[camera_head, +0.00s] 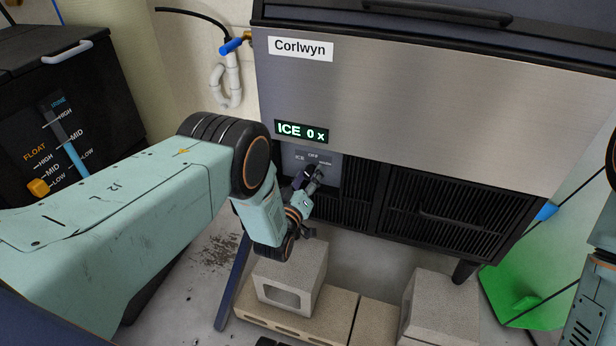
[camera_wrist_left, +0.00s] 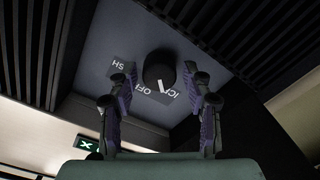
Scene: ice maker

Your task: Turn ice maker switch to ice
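The ice maker (camera_head: 420,105) is a steel-fronted machine. Its black switch knob (camera_wrist_left: 160,70) sits on a dark panel with the labels ICE, OFF and a partly cut-off one ending in SH. The knob's white mark points near the OFF and ICE labels; I cannot tell exactly which. My left gripper (camera_head: 312,180) is at the switch panel (camera_head: 300,158) and hides much of the knob in the head view. In the left wrist view the fingers (camera_wrist_left: 161,100) are spread apart, with the knob just ahead between them. My right gripper is not in view.
A lit display (camera_head: 301,131) above the switch reads ICE 0 x. Black vent grilles (camera_head: 440,210) lie beside and below the panel. Concrete blocks (camera_head: 288,270) stand under the machine. A black float panel (camera_head: 60,120) is at the left. A green object (camera_head: 525,290) is at the right.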

